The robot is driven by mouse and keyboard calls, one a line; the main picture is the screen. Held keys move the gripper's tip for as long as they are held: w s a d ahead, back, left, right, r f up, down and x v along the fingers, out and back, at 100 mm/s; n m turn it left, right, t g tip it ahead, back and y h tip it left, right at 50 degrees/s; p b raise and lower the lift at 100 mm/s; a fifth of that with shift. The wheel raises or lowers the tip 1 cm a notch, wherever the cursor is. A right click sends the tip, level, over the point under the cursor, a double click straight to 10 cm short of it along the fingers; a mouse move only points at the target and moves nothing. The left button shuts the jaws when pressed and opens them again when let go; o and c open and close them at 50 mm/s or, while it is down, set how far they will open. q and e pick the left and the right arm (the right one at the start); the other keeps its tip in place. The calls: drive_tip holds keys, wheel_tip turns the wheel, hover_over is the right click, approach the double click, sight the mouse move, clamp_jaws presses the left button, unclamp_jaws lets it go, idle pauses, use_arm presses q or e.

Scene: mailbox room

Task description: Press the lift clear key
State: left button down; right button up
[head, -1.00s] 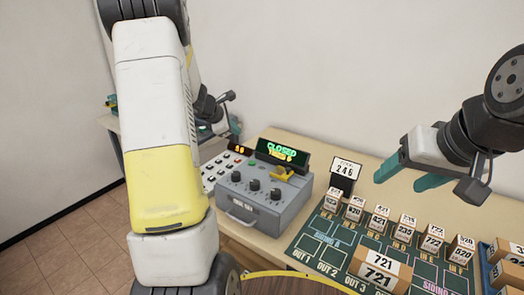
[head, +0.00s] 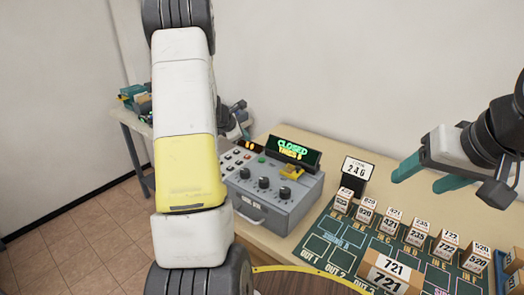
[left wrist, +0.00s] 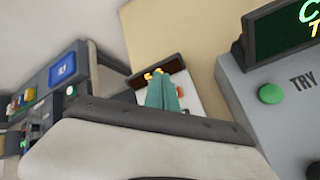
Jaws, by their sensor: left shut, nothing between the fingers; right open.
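No lift clear label is readable. My left gripper (head: 243,130) is mostly hidden behind my arm, near the keys. In the left wrist view its teal fingers (left wrist: 162,93) are shut and empty, in front of the small orange-lit display (left wrist: 155,73). A green button (left wrist: 271,93) marked "TRY" is to the right. My right gripper (head: 430,172) is open above the table.
A dark green board (head: 322,245) with several numbered boxes lies right of the console; a large box marked 721 (head: 390,272) is in front. A "246" sign (head: 356,172) stands behind. Another table (head: 130,128) with equipment is at the far left.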

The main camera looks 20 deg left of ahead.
sight(246, 157)
use_arm(q)
drive_tip(key=shift+f, duration=2.75)
drive_tip(key=shift+f, duration=0.4)
drive_tip(key=shift+f, duration=0.45)
idle(0.3)
drive_tip(key=shift+r, duration=0.9)
drive_tip(key=shift+r, duration=2.5)
